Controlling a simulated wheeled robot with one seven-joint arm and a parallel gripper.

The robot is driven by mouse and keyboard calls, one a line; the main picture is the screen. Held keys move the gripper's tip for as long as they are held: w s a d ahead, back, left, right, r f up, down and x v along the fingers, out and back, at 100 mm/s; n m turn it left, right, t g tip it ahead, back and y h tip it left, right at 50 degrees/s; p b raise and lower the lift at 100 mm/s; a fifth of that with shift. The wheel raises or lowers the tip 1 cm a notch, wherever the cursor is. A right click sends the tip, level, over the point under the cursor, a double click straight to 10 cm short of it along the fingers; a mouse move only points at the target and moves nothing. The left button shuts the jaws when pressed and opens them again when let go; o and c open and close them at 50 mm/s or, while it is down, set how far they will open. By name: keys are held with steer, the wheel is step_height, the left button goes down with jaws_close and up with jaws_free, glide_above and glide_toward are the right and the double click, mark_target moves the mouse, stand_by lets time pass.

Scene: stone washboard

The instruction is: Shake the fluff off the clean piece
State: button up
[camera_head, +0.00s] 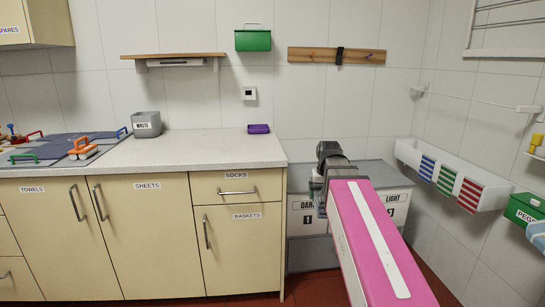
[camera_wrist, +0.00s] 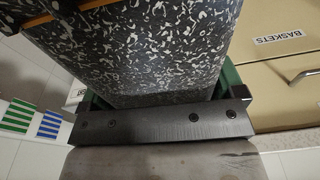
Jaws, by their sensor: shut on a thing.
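My gripper (camera_head: 328,152) is at the end of my pink arm in the head view, in front of the grey bins at the back wall. The dark gripper body (camera_wrist: 160,124) crosses the lower part of the wrist view. A dark grey piece with white flecks (camera_wrist: 160,50) fills the middle above it, close to the jaws, and my gripper is shut on it. I cannot tell whether the flecks are fluff or its own pattern. Green edges show on both sides of the piece. The fingertips are not clear, and the arm hides the held piece in the head view.
A grey waste bin (camera_head: 146,124) and a purple tray (camera_head: 258,129) stand on the counter (camera_head: 200,149). Laundry bins (camera_head: 301,218) marked dark and light stand right of the cabinets. A white wall trough (camera_head: 408,152) is at the right. Counter space between waste bin and tray is clear.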

steer(key=shift+f, duration=0.95)
step_height(320, 180, up, 9)
steer(key=shift+r, duration=0.1)
step_height(320, 180, down, 9)
steer(key=shift+f, duration=0.1)
